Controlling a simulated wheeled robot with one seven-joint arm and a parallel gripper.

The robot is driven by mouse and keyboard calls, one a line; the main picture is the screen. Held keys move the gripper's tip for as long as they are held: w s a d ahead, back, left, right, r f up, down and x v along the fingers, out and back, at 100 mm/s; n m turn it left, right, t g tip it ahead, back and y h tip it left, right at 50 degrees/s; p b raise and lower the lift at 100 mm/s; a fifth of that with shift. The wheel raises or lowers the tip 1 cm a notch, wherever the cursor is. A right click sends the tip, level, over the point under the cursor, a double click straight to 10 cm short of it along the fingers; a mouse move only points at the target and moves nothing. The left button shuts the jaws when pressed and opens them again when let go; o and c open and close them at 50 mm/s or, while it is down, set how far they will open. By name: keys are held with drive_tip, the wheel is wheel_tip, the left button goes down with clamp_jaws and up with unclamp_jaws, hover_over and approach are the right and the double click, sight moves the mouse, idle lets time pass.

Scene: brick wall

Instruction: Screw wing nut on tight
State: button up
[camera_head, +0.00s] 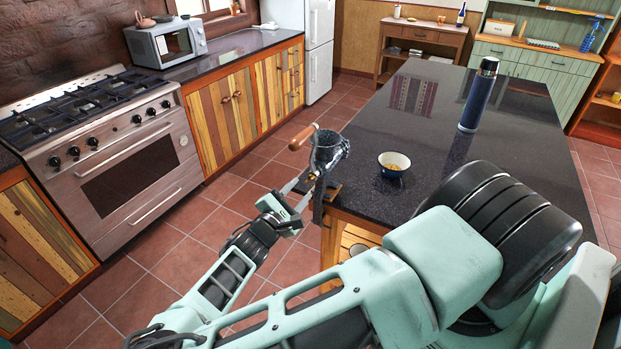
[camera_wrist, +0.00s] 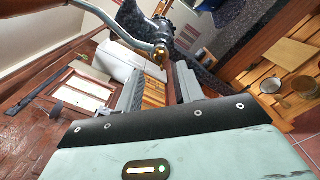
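A dark hand-crank grinder (camera_head: 328,154) is clamped at the near left corner of the island counter. Its crank ends in a wooden handle (camera_head: 301,138). In the wrist view, the grey crank arm (camera_wrist: 112,25) runs in from the upper left to the dark grinder body (camera_wrist: 150,20). A small brass-coloured wing nut (camera_wrist: 160,55) shows where the crank meets the body. My gripper (camera_head: 301,193) is just left of and below the grinder. In the wrist view, its two fingers (camera_wrist: 161,88) are apart with nothing held between them. The nut appears just beyond the fingertips; contact is unclear.
The dark island counter (camera_head: 430,135) holds a small bowl (camera_head: 394,164) with yellowish contents and a tall blue bottle (camera_head: 479,94). The stove (camera_head: 110,150) stands across the tiled floor at left. A microwave (camera_head: 166,43) sits on the back counter. The floor between is clear.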

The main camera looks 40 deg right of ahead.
sight(310, 179)
drive_tip(key=shift+x, duration=2.3)
clamp_jaws()
